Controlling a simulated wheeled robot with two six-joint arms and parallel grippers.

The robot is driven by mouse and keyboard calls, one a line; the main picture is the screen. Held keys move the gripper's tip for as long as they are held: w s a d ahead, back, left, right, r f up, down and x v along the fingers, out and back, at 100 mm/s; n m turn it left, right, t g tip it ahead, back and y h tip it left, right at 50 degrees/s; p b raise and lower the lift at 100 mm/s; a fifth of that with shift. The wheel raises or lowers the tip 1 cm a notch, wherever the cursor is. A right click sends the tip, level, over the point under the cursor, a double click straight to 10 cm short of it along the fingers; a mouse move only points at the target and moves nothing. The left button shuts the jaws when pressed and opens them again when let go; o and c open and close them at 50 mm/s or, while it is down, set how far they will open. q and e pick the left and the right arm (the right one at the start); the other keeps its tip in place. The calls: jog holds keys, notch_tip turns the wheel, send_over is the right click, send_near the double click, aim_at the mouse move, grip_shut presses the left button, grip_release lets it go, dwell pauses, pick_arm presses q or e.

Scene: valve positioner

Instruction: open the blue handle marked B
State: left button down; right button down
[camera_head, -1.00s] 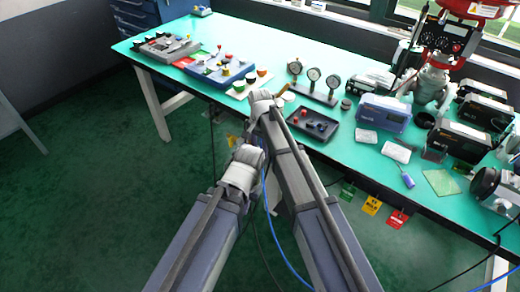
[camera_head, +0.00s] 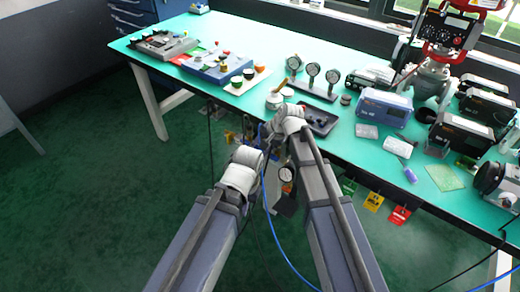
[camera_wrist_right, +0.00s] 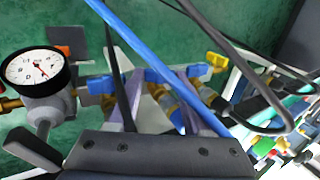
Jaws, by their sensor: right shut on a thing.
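A blue handle (camera_wrist_right: 176,74) sits on a pipe run in the right wrist view, at the fingertips of my right gripper (camera_wrist_right: 160,78). The gripper's two fingers are shut on this handle. I cannot read a letter B on either. A blue cable crosses in front of the held handle. In the head view my right wrist is at the table's front edge and hides the handle. My left arm ends left of it, and its gripper does not show.
A round pressure gauge (camera_wrist_right: 36,70) stands left of the handles, and a yellow handle (camera_wrist_right: 216,61) to the right. Black cables hang close to the fingers. The green table (camera_head: 350,150) carries instruments, a dark tray (camera_head: 322,118) and a gauge stand (camera_head: 312,88).

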dwell(0.3)
jog(key=c, duration=0.6)
grip_release()
jog(key=p+v, duration=0.7)
jog(key=v, duration=0.1)
jog(key=shift+f, duration=0.1)
